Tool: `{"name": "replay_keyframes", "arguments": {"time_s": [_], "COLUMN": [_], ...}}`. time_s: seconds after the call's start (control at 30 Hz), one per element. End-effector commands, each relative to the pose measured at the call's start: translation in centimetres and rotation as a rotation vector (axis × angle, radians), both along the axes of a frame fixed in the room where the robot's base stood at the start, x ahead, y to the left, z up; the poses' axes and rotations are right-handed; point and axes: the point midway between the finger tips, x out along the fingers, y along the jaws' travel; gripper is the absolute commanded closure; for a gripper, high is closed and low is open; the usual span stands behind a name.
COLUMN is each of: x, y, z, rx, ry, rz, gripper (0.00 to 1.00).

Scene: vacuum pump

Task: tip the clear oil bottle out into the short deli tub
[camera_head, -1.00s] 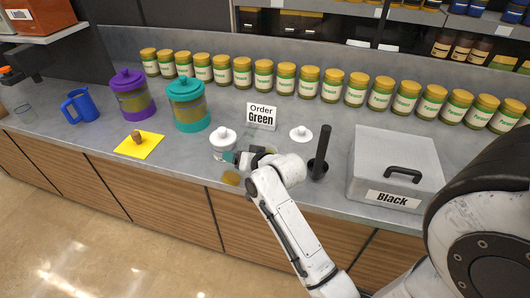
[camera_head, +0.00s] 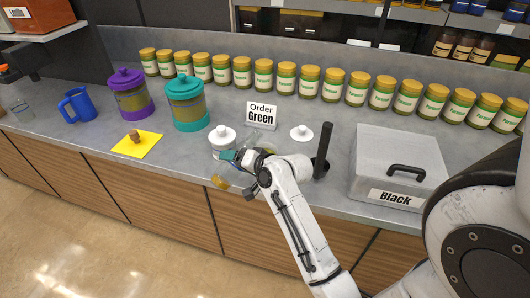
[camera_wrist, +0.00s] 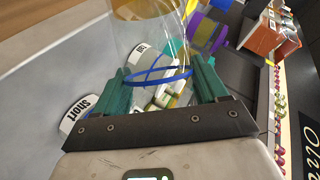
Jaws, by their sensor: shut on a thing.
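My gripper (camera_head: 229,157) has teal fingers, closed around a clear vessel, taken to be the clear oil bottle (camera_head: 221,181). The bottle looks tilted, with yellow oil in its lower part near the counter's front edge. In the wrist view, its clear wall (camera_wrist: 145,25) and a blue ring (camera_wrist: 150,78) lie between the fingers (camera_wrist: 163,85). A white-lidded clear container (camera_head: 223,136) stands just behind the gripper. A clear outline (camera_head: 262,139) below the Order Green sign may be an open tub. A "Short" label (camera_wrist: 80,115) shows in the wrist view; its tub is unclear.
A loose white lid (camera_head: 301,133) and a black upright handle (camera_head: 322,150) stand right of the gripper. A grey box (camera_head: 397,165) labelled Black is farther right. Teal (camera_head: 187,102) and purple (camera_head: 131,95) canisters, a blue mug (camera_head: 79,105) and a yellow mat (camera_head: 150,144) are left.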

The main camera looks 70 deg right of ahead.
Motion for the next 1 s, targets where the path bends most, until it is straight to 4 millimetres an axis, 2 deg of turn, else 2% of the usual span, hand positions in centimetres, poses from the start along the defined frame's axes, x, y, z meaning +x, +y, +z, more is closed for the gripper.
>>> {"name": "replay_keyframes", "arguments": {"time_s": [1.0], "x": [0.29], "y": [0.49], "z": [-0.81], "rx": [0.122], "ry": [-0.065], "rz": [0.000], "gripper": [0.70]}}
